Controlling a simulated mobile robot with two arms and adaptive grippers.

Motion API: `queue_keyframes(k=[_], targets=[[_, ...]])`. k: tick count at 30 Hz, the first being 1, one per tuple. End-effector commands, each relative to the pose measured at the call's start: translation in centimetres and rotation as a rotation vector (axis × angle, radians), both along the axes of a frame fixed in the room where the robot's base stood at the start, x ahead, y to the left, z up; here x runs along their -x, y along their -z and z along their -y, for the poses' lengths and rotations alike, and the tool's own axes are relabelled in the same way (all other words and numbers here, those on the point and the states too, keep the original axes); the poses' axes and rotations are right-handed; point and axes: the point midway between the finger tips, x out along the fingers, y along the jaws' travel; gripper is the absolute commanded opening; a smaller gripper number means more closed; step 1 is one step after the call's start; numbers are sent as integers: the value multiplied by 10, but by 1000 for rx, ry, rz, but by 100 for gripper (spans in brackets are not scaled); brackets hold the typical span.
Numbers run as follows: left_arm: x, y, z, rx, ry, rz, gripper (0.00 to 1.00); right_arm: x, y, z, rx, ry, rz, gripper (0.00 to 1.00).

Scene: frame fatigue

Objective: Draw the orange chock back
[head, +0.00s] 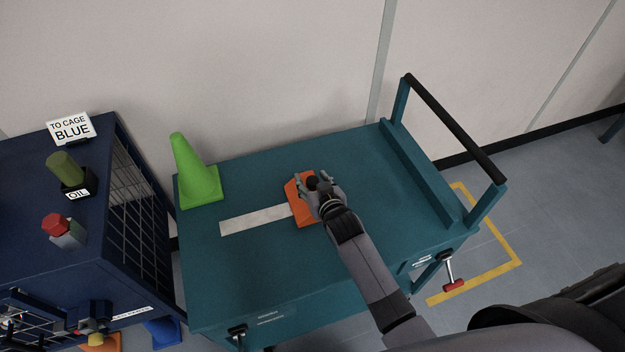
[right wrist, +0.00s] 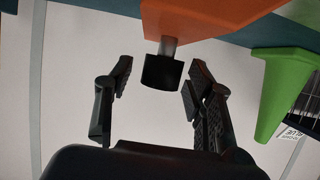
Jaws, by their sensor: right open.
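The orange chock (head: 304,212) sits on the teal cart top (head: 385,215), at the right end of a pale strip (head: 255,219). In the right wrist view the chock (right wrist: 205,17) is at the top, and a grey stem with a black knob (right wrist: 161,72) sticks out from it. My right gripper (head: 312,181) is over the chock and hides part of it. In the right wrist view my right gripper (right wrist: 157,78) is open, with one finger on each side of the knob and gaps between. My left gripper is not in view.
A green cone (head: 197,175) stands at the cart's left end and shows in the right wrist view (right wrist: 280,88). The cart's black handle bar (head: 455,125) rises at the right. A wall runs behind.

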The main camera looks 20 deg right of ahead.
Motion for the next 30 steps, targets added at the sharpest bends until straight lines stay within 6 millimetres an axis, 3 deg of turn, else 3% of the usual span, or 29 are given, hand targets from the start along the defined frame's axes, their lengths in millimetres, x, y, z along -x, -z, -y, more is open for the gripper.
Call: queue_keyframes(k=[9,30], targets=[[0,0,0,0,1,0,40,-2,1,0,0,0,-1,49],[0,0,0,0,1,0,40,-1,1,0,0,0,-1,2]])
